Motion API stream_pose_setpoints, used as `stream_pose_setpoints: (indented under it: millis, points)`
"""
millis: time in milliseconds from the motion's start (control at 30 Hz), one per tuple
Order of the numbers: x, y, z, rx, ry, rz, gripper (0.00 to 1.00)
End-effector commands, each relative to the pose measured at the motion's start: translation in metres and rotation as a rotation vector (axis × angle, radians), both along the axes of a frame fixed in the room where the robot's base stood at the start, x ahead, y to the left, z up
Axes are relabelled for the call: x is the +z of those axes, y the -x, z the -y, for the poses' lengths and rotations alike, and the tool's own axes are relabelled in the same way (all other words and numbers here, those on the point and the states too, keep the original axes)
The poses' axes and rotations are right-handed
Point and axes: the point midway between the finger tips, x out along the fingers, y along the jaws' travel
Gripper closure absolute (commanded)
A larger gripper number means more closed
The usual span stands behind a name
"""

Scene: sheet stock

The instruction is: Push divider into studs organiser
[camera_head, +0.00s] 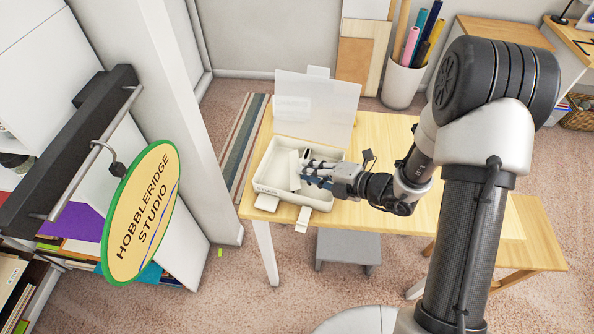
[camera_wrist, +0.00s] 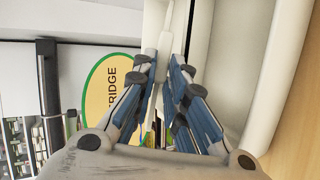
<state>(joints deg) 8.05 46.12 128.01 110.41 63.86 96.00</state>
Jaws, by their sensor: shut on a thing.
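The studs organiser (camera_head: 264,190) is a white open box on the wooden table, with its clear lid (camera_head: 325,100) standing up at the back. My gripper (camera_head: 304,169) reaches into the box from the right and is shut on the divider (camera_head: 294,168), a thin white plate. In the wrist view the divider (camera_wrist: 165,42) shows edge-on between the tips of my gripper (camera_wrist: 163,75). The organiser's pale wall (camera_wrist: 277,75) runs along the right there. The divider's lower edge is hidden, so I cannot tell how deep it sits.
The table (camera_head: 385,145) has free room right of the organiser. A round hanging sign (camera_head: 145,213) and a white post stand at the left. A bin of coloured rolls (camera_head: 402,82) is behind the table. A grey step stool (camera_head: 348,246) is in front.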

Motion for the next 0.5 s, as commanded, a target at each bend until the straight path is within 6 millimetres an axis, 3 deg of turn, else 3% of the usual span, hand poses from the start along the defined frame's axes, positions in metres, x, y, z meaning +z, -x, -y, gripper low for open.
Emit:
stream_pose_setpoints:
  millis: [500]
  points:
    - [0.028, 0.000, 0.000, 0.000, 0.000, 0.000, 1.00]
